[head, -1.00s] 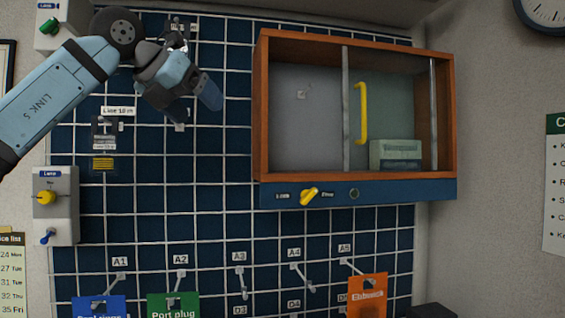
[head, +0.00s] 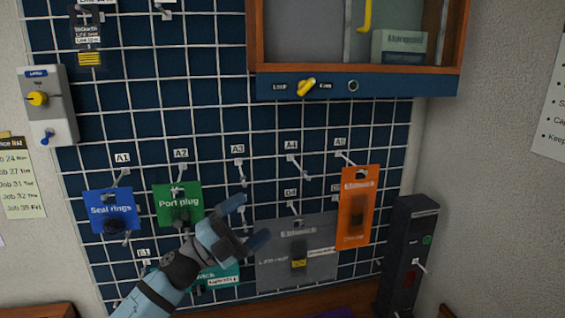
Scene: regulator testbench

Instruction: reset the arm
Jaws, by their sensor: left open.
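My left gripper (head: 248,226) is open and empty. It is in front of the lower part of the blue pegboard (head: 215,110), just right of the green Port plug card (head: 178,204). My left arm (head: 150,297) comes in from the bottom left and covers part of a teal card (head: 222,277) hanging low on the board. My right gripper is not in view.
A blue Seal rings card (head: 110,210), an orange card (head: 356,207) and a grey card (head: 297,252) hang nearby. An orange-framed cabinet (head: 360,70) is above. A dark device (head: 408,255) stands at right. A switch box (head: 48,105) is at left.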

